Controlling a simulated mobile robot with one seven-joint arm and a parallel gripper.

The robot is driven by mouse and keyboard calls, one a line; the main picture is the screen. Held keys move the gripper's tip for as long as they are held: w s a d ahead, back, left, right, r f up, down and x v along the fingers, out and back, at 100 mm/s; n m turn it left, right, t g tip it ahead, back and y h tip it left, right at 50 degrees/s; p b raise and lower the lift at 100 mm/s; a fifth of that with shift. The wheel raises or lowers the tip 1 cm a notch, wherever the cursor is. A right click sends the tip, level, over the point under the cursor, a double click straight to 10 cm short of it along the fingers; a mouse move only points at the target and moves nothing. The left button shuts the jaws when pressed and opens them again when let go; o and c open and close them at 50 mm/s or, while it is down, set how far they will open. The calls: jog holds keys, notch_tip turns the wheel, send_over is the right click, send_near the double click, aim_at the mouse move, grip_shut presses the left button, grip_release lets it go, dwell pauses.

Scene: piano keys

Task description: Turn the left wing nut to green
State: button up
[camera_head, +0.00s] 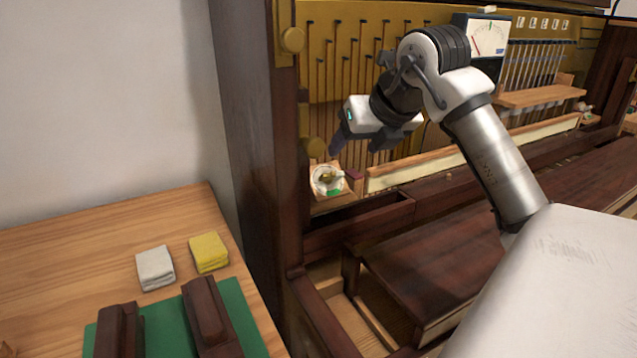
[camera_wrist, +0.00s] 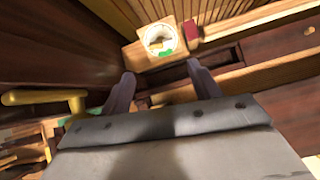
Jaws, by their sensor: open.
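The left wing nut (camera_head: 331,175) is a small brass piece on a round white dial (camera_head: 319,184) with a green mark at its lower edge. The dial sits on a light wooden block at the left end of the piano's inside. In the wrist view the wing nut (camera_wrist: 157,42) and the dial (camera_wrist: 168,31) show at the top, beyond the fingertips, with the green mark at the lower rim. My gripper (camera_head: 352,146) is above and slightly right of the dial in the head view. Its two fingers (camera_wrist: 160,81) are apart with nothing between them, and they do not touch the nut.
A dark red block (camera_wrist: 193,29) stands right of the dial. A dark wooden post (camera_head: 254,130) rises close on the left. A meter (camera_head: 487,38) stands behind my arm. A second dial (camera_head: 589,118) is at the far right. Folded cloths (camera_head: 209,253) lie on the side table.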

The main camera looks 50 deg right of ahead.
aim_at(334, 174)
jog(key=shift+w+d+f, duration=0.15)
jog(key=shift+f, duration=0.05)
jog(key=shift+b+x, duration=1)
jog(key=shift+x, duration=1.75)
jog(key=shift+f, duration=0.1)
jog(key=shift+b+x, duration=1.25)
jog(key=shift+x, duration=2.15)
jog(key=shift+s+r, duration=0.35)
jog(key=shift+r, duration=0.1)
jog(key=shift+c, duration=0.3)
